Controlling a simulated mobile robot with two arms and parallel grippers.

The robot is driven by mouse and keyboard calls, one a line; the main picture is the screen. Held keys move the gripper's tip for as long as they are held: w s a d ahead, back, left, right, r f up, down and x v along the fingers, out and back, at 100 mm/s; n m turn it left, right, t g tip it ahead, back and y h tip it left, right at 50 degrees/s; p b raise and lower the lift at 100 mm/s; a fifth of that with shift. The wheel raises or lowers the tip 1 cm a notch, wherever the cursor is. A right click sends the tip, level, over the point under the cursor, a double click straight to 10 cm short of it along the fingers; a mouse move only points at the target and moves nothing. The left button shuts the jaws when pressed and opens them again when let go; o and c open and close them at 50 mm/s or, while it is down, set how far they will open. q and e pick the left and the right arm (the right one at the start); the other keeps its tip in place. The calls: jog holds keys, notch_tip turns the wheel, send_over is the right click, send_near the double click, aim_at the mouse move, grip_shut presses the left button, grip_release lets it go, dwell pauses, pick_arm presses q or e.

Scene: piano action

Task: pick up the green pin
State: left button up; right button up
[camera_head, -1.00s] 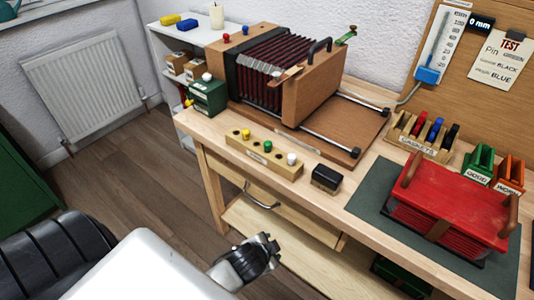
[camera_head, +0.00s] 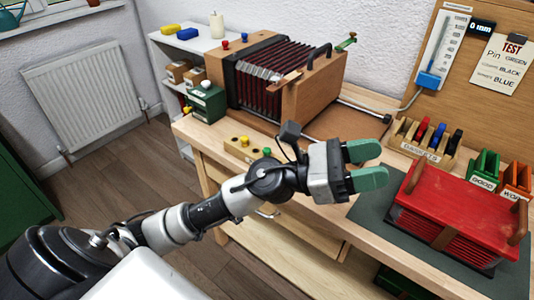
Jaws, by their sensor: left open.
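The green pin (camera_head: 267,152) stands in the wooden pin block (camera_head: 236,149) on the workbench. Only its top shows, just above my left arm's wrist. A yellow pin (camera_head: 245,141) stands to its left in the same block. The right part of the block is hidden behind my arm. My left gripper (camera_head: 378,165) is open, with green fingertips pointing right. It hangs to the right of the green pin in the picture, and nothing shows between its fingers. My right gripper is not in view.
A bellows rig (camera_head: 300,85) stands behind the pin block, with a dark green box (camera_head: 206,104) at its left. A red concertina (camera_head: 458,205) lies on a dark mat (camera_head: 370,212) to the right. Behind it are a gasket rack (camera_head: 420,143) and green and orange bins.

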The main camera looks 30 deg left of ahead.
pick_arm(q)
jog(key=d+f+m+g+y, duration=0.1)
jog(key=f+m+g+y, duration=0.1)
jog(key=m+g, duration=0.45)
jog(key=m+y, duration=1.3)
jog(key=y, duration=0.6)
send_near(267, 149)
jog(key=f, duration=0.1)
jog(key=w+f, duration=0.1)
jog(key=f, duration=0.1)
jog(key=shift+w+d+f+y, duration=0.1)
jog(key=shift+f+y, duration=0.15)
jog(key=shift+y, duration=0.05)
jog(key=shift+x, duration=3.1)
jog(key=shift+c, duration=0.3)
grip_shut()
